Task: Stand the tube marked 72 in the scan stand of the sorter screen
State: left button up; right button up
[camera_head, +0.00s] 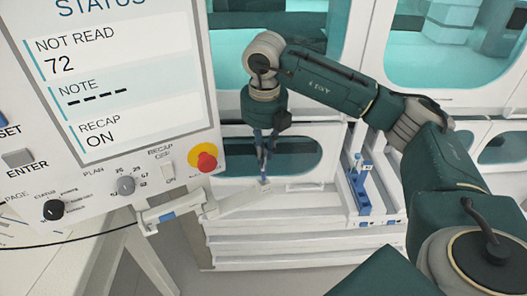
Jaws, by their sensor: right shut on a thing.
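The sorter screen (115,75) fills the upper left and reads STATUS, NOT READ 72, NOTE with dashes, RECAP ON. A white bracket with a blue patch (168,217) juts out under the panel; it looks like the scan stand, but I cannot be sure. My right gripper (264,165) points down, right of the panel and above the pale ledge. It is shut on a thin tube (264,180), mostly hidden by the fingers; no marking on it can be read. My left gripper is not in view.
A white rack (348,190) with blue tube holders (361,190) stands right of the gripper. The panel carries a red emergency button (206,162), knobs and an ENTER key (18,158). White cabinets with teal windows (440,50) stand behind.

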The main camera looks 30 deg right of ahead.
jog(key=shift+f, duration=0.1)
jog(key=shift+f+b, duration=0.5)
jog(key=shift+f, duration=0.1)
dwell(0.5)
jog(key=shift+f+b, duration=0.45)
jog(key=shift+f, duration=0.05)
jog(key=o, duration=0.9)
